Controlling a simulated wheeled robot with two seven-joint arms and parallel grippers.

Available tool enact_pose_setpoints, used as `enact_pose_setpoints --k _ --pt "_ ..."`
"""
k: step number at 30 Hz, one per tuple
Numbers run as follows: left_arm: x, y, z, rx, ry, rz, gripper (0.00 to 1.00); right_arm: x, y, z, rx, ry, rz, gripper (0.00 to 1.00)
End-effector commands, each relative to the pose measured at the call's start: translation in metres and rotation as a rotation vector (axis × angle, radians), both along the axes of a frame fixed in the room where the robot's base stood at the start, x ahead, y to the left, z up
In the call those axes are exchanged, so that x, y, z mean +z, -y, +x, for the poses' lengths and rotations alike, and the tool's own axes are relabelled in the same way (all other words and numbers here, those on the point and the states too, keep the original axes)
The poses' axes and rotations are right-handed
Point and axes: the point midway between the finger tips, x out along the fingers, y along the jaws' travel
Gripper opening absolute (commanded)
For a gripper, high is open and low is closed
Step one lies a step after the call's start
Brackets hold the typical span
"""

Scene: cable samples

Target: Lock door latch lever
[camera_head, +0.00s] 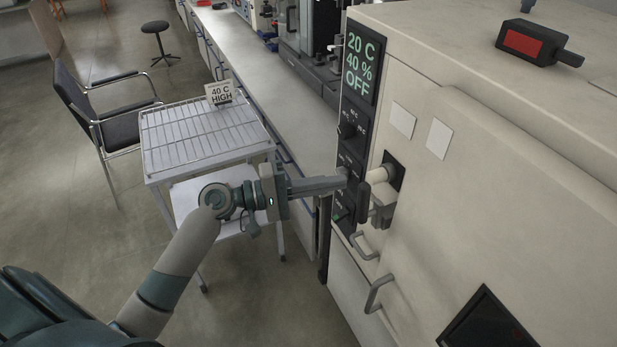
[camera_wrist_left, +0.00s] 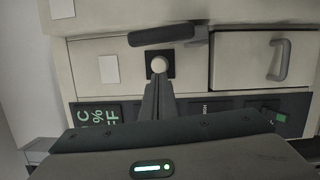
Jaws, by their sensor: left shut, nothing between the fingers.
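The door latch lever (camera_head: 363,203) is a dark upright grip on a grey mount at the cabinet's front; it shows in the left wrist view as a dark bar (camera_wrist_left: 162,36). Beside it, a pale round knob (camera_head: 378,174) stands out from a dark square plate; the knob also shows in the left wrist view (camera_wrist_left: 158,65). My left gripper (camera_head: 345,180) is shut and empty, its fingertips close to the knob and the lever's upper end. The wrist view shows the fingertips (camera_wrist_left: 157,82) just short of the knob; I cannot tell whether they touch anything. My right gripper is not in view.
The beige cabinet (camera_head: 480,190) fills the right side, with a display panel (camera_head: 361,66) reading 20 C, 40 %, OFF. Grey drawer handles (camera_head: 378,293) stick out below. A wire-rack trolley (camera_head: 160,172) stands left, near my arm. A red-and-black device (camera_head: 530,42) lies on top.

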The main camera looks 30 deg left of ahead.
Motion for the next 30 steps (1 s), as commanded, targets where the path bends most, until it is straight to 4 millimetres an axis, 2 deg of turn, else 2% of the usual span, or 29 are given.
enact_pose_setpoints --k 1,3,10,30 --pt "0.005 0.007 0.002 -0.001 -0.001 -0.003 0.0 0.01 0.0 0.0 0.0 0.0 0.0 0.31" --pt "0.006 0.014 -0.006 -0.001 -0.002 -0.001 0.0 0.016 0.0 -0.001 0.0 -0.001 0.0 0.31" --pt "0.005 0.03 -0.019 0.0 -0.002 -0.001 0.0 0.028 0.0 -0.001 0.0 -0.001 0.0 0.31" --pt "0.003 0.034 -0.022 0.0 0.008 0.011 0.0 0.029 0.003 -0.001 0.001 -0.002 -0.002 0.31"
